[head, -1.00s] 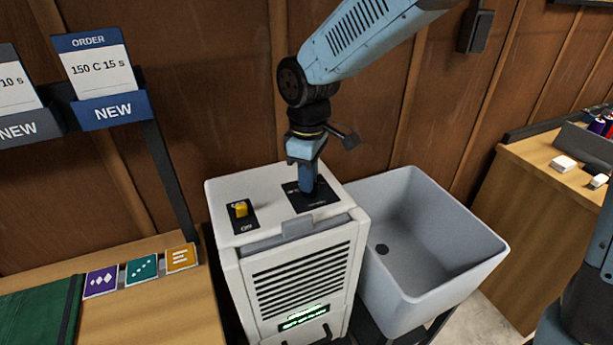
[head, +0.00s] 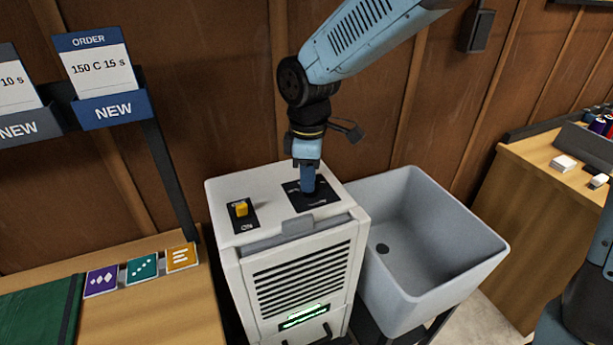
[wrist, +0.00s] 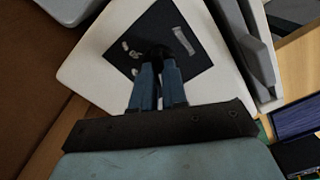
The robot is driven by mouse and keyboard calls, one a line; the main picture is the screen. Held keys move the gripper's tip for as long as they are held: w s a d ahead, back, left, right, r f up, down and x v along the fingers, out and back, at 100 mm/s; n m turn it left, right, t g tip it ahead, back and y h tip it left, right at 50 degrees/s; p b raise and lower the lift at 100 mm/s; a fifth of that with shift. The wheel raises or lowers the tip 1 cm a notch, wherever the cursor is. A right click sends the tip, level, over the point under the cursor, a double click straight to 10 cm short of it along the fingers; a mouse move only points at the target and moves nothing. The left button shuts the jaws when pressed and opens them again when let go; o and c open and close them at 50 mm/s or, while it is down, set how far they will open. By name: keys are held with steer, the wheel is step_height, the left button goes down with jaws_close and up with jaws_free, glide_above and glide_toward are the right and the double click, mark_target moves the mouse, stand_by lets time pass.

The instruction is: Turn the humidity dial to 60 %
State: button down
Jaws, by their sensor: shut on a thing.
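The humidity dial sits on a black square plate (head: 322,200) on top of the white dehumidifier (head: 262,189). My gripper (head: 308,189) points down at the plate from above and is shut on the dial. In the wrist view, both blue fingers (wrist: 158,68) close on a dark knob (wrist: 158,52) at the middle of the plate (wrist: 185,35). Pale markings show around it, too blurred to read. The dial's pointer is hidden by the fingers. A green-lit display (head: 303,315) on the front is too small to read.
A yellow switch (head: 241,208) sits on the dehumidifier's top, left of the plate. A grey sink (head: 440,235) stands close on the right. A wooden bench (head: 165,310) with coloured cards is on the left. The wood-panelled wall (head: 225,90) is behind.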

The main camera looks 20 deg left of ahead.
steer(key=c, duration=1.2)
jaws_free()
steer(key=shift+o, duration=0.2)
step_height(320, 180, up, 14)
steer(key=shift+f, duration=0.15)
steer(key=w+d+r+m+t, duration=0.15)
steer(key=d+m, duration=0.35)
steer(key=d, duration=0.6)
steer(key=d+r+m+t, duration=0.15)
steer(key=d+m, duration=0.35)
steer(key=d, duration=0.5)
steer(key=s+d+m+t, duration=0.1)
steer(key=s+d+m, duration=0.1)
steer(key=d, duration=0.4)
steer(key=s+d+f+m, duration=0.1)
steer(key=s+d+m, duration=0.2)
steer(key=d, duration=0.3)
steer(key=s+d+m+t, duration=0.1)
steer(key=s+d+m, duration=0.2)
steer(key=d+m, duration=0.2)
steer(key=shift+d+f+t, duration=0.2)
steer(key=shift+d+t, duration=0.1)
steer(key=shift+d, duration=0.1)
